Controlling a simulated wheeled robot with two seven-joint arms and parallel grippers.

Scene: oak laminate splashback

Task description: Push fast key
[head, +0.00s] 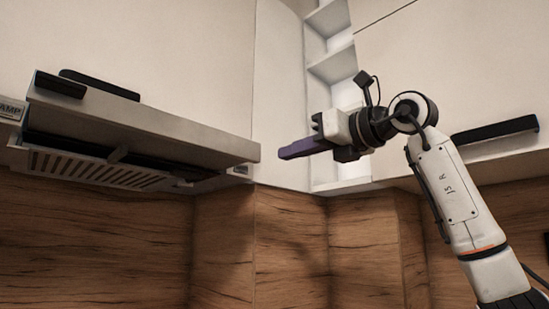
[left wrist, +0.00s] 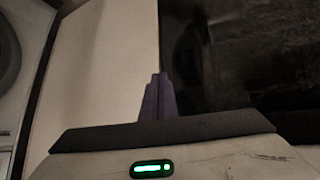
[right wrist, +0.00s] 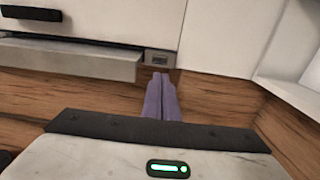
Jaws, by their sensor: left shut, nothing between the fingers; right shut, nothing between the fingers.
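The range hood (head: 150,125) hangs under the white cabinets at the left of the head view; its front edge also shows in the right wrist view (right wrist: 70,60). A small grey panel with a dark mark (right wrist: 158,58) sits at the hood's right end. I cannot read its mark or tell which key is the fast key. My right gripper (head: 281,154) is shut and empty, its purple fingers pointing left, a little right of the hood's end in the head view. In the right wrist view its fingertips (right wrist: 161,76) appear just below the panel. My left gripper (left wrist: 158,76) is shut and empty.
A partly cut-off label reading "AMP" (head: 11,109) is at the hood's left. Open white corner shelves (head: 333,65) stand behind my right arm. A cabinet with a black handle (head: 494,130) is at the right. The wood splashback (head: 290,245) lies below.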

